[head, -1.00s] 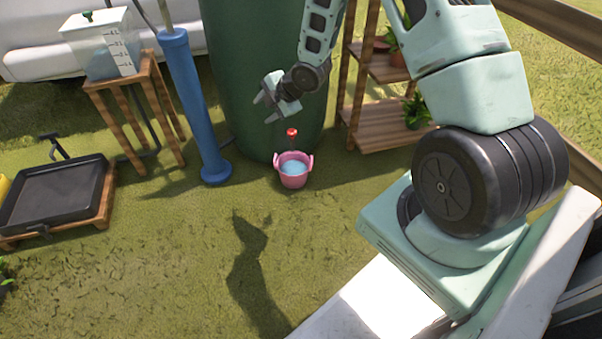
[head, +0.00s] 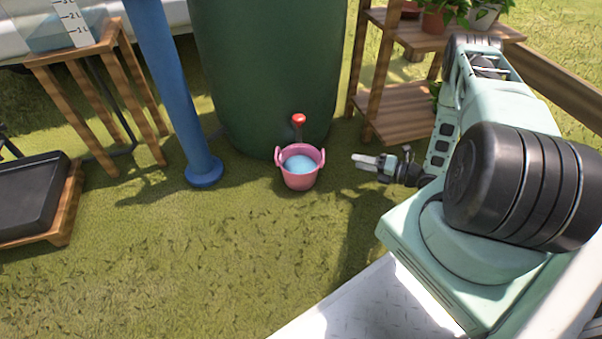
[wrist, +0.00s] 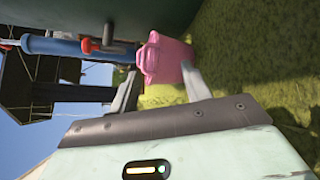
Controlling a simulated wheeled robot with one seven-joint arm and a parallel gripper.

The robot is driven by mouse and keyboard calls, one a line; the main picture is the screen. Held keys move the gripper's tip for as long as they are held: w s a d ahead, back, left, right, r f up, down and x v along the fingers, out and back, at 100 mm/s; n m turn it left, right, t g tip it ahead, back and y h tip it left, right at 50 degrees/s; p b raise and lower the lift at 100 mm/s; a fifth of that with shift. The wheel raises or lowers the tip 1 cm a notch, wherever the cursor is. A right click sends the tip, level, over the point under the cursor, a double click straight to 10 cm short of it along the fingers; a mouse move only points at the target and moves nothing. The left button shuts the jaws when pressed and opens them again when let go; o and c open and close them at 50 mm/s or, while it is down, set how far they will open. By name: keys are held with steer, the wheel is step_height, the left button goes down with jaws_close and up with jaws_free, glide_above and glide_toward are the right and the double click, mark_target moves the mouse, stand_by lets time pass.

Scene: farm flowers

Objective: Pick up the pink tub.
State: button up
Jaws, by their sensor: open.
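The pink tub (head: 299,176) stands upright on the grass at the foot of the green barrel, with light blue water in it and two raised handles. It also shows in the wrist view (wrist: 172,62), turned on its side by the camera's roll, beyond the fingers. My gripper (head: 356,160) is open and empty, to the right of the tub and apart from it, its fingers pointing left toward it. In the wrist view my gripper (wrist: 160,88) has one finger on each side of the tub's image.
The green barrel (head: 268,75) with a red-handled tap (head: 299,119) rises right behind and above the tub. A blue pump column (head: 180,100) stands to the left. A wooden plant shelf (head: 405,118) is at the back right. The grass in front is clear.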

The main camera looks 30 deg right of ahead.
steer(key=b, duration=0.5)
glide_toward(313, 152)
steer(key=b+x, duration=0.1)
steer(key=x, duration=0.1)
steer(key=b+x, duration=0.3)
steer(key=x, duration=0.1)
steer(key=shift+d+f, duration=0.15)
steer(key=shift+f, duration=0.15)
steer(key=shift+w+a+r+b, duration=0.15)
steer(key=shift+w+a+b, duration=0.25)
steer(key=shift+w, duration=0.25)
